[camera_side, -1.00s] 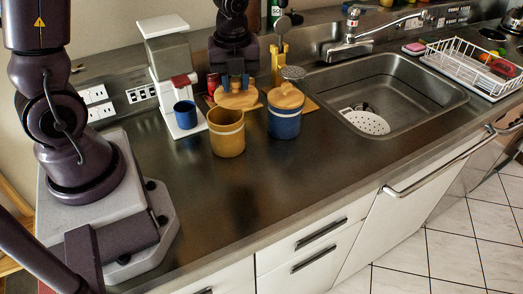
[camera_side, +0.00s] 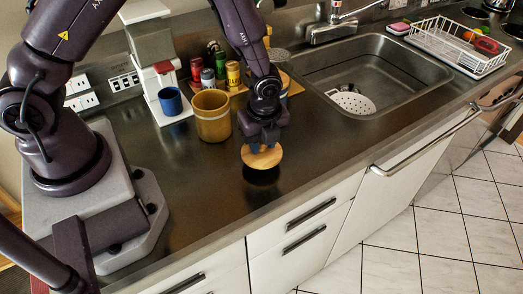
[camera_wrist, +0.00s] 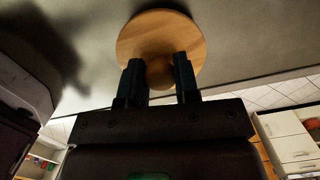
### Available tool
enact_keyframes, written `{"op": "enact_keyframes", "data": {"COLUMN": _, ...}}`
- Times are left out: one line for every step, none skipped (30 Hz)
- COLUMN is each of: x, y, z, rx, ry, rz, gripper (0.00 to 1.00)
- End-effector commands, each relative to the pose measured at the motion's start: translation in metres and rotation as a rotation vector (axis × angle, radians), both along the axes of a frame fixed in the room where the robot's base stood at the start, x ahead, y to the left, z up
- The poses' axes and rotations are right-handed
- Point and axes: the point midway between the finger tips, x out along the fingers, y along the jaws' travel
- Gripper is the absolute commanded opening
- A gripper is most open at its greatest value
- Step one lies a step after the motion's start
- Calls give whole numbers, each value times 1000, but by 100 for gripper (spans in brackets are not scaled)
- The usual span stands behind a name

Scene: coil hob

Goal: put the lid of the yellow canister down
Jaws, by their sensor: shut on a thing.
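The lid (camera_side: 262,158) is a round light-wood disc. It hangs in my gripper (camera_side: 262,146) above the front part of the counter, with a dark shadow under it. The yellow canister (camera_side: 212,118) stands open on the counter, to the left of and behind the gripper.
A blue mug (camera_side: 170,102) sits on the white coffee machine (camera_side: 153,62). Several small jars stand behind. The sink (camera_side: 375,75) is at right. The counter (camera_side: 190,200) at the front is clear.

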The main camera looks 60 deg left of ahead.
Motion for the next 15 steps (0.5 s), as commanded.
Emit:
{"op": "enact_keyframes", "data": {"x": -1, "y": 0, "z": -8, "rx": 2, "ry": 4, "rz": -2, "gripper": 6}}
{"op": "enact_keyframes", "data": {"x": -1, "y": 0, "z": -13, "rx": 2, "ry": 4, "rz": -1, "gripper": 6}}
{"op": "enact_keyframes", "data": {"x": -1, "y": 0, "z": -19, "rx": 2, "ry": 5, "rz": 0, "gripper": 6}}
{"op": "enact_keyframes", "data": {"x": -1, "y": 0, "z": -23, "rx": 2, "ry": 4, "rz": -1, "gripper": 6}}
{"op": "enact_keyframes", "data": {"x": -1, "y": 0, "z": -26, "rx": 2, "ry": 4, "rz": -2, "gripper": 6}}
{"op": "enact_keyframes", "data": {"x": -1, "y": 0, "z": -29, "rx": 1, "ry": 3, "rz": -2, "gripper": 6}}
{"op": "enact_keyframes", "data": {"x": -1, "y": 0, "z": -30, "rx": 1, "ry": 2, "rz": -2, "gripper": 6}}
{"op": "enact_keyframes", "data": {"x": 0, "y": 0, "z": -31, "rx": 1, "ry": 1, "rz": -2, "gripper": 6}}
{"op": "enact_keyframes", "data": {"x": 0, "y": 0, "z": -31, "rx": 0, "ry": 0, "rz": -2, "gripper": 6}}
{"op": "enact_keyframes", "data": {"x": 0, "y": 0, "z": -31, "rx": 0, "ry": -1, "rz": -2, "gripper": 6}}
{"op": "enact_keyframes", "data": {"x": 0, "y": 0, "z": -31, "rx": 0, "ry": -1, "rz": -2, "gripper": 6}}
{"op": "enact_keyframes", "data": {"x": 0, "y": 0, "z": -31, "rx": 0, "ry": -1, "rz": -2, "gripper": 6}}
{"op": "enact_keyframes", "data": {"x": 0, "y": 0, "z": -31, "rx": 0, "ry": -1, "rz": -2, "gripper": 6}}
{"op": "enact_keyframes", "data": {"x": 0, "y": 0, "z": -31, "rx": 0, "ry": 0, "rz": -2, "gripper": 6}}
{"op": "enact_keyframes", "data": {"x": 0, "y": 0, "z": -31, "rx": 0, "ry": 0, "rz": -2, "gripper": 6}}
